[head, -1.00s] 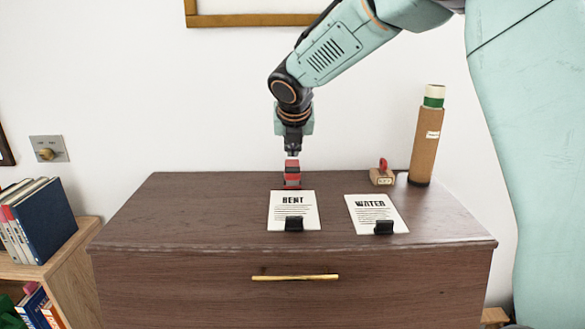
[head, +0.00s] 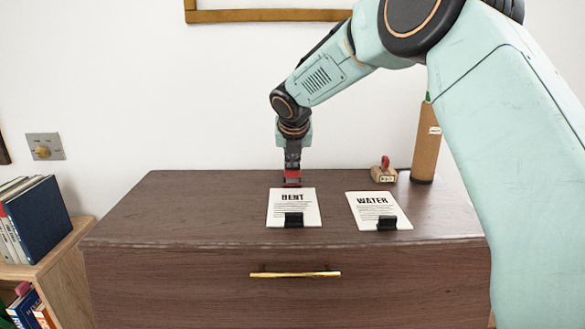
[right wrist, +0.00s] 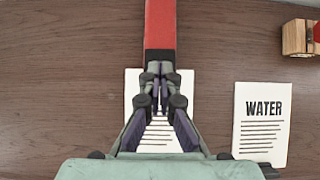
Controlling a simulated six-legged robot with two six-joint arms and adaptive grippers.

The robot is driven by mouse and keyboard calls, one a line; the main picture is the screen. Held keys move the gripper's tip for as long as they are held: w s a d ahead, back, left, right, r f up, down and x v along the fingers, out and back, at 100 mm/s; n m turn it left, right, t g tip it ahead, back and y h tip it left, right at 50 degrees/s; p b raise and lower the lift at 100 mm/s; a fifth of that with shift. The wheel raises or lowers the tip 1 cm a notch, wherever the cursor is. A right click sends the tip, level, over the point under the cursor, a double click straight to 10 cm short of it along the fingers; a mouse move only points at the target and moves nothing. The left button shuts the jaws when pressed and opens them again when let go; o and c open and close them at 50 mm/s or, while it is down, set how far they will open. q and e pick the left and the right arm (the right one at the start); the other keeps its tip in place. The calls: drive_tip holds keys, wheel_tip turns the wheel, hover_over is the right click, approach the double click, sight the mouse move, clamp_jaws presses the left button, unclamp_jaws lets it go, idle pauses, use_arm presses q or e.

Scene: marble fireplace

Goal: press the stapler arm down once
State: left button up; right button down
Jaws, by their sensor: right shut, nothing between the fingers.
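The red stapler (head: 292,179) is on top of the brown cabinet, just behind a white paper headed RENT (head: 280,210). In the right wrist view the stapler (right wrist: 160,25) is a long red bar reaching from the top edge to my fingertips. My right gripper (head: 292,166) points straight down over it, and its fingers (right wrist: 160,70) are shut with nothing between them. The fingertips appear to touch the stapler's top, which looks low. The gripper hides part of the stapler. My left gripper is not in view.
A paper headed WATER (head: 370,209) lies to the right. Black clips (head: 294,220) sit on both papers. A wooden stamp (head: 383,175) and a cardboard tube (head: 425,150) stand at the back right. The cabinet top (head: 180,210) is clear on the left.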

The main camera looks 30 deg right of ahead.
drive_tip(key=shift+f+b, duration=0.4)
drive_tip(key=shift+f, duration=0.7)
drive_tip(key=shift+s+a+r, duration=0.3)
drive_tip(key=shift+s+a, duration=0.15)
drive_tip(key=shift+s, duration=0.25)
drive_tip(key=shift+s+a+r, duration=0.3)
drive_tip(key=shift+s+a, duration=0.1)
drive_tip(key=shift+s, duration=0.25)
drive_tip(key=shift+r, duration=0.15)
drive_tip(key=v, duration=1.1)
drive_tip(key=shift+s+a+r, duration=0.2)
drive_tip(key=shift+s+r, duration=0.05)
